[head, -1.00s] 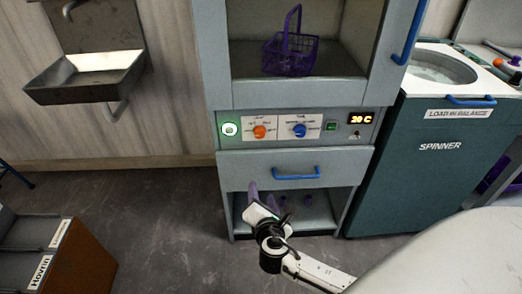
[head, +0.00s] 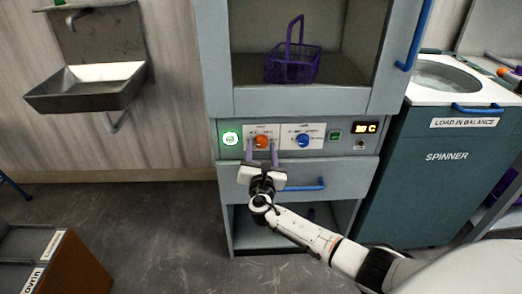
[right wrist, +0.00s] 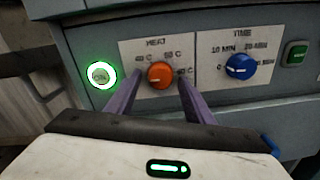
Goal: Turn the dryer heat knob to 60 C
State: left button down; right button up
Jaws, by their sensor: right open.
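The dryer's orange heat knob (head: 262,142) is on the front panel, and it also shows in the right wrist view (right wrist: 160,74). Its white mark points roughly left. Small temperature labels stand around it, only partly readable. My right gripper (head: 262,152) is open, its two purple fingers pointing at the panel. In the right wrist view the fingertips (right wrist: 158,84) stand on either side of the knob; I cannot tell whether they touch it. The amber display (head: 365,128) shows a reading in C, digits blurred. My left gripper is out of view.
A blue time knob (head: 303,141) sits right of the heat knob, with a green switch (head: 335,135) beyond. A lit green round button (head: 231,138) is at the left. Below is a drawer with a blue handle (head: 304,186). A purple basket (head: 291,66) stands in the dryer chamber.

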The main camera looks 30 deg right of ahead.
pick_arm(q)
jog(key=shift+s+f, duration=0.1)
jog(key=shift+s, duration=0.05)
pick_arm(e)
jog(key=shift+w, duration=0.1)
jog(key=shift+c, duration=0.9)
jog(key=c, duration=0.9)
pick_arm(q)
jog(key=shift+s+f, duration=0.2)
pick_arm(e)
jog(key=shift+o, duration=0.2)
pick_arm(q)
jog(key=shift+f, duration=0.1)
pick_arm(e)
jog(key=shift+f, duration=0.1)
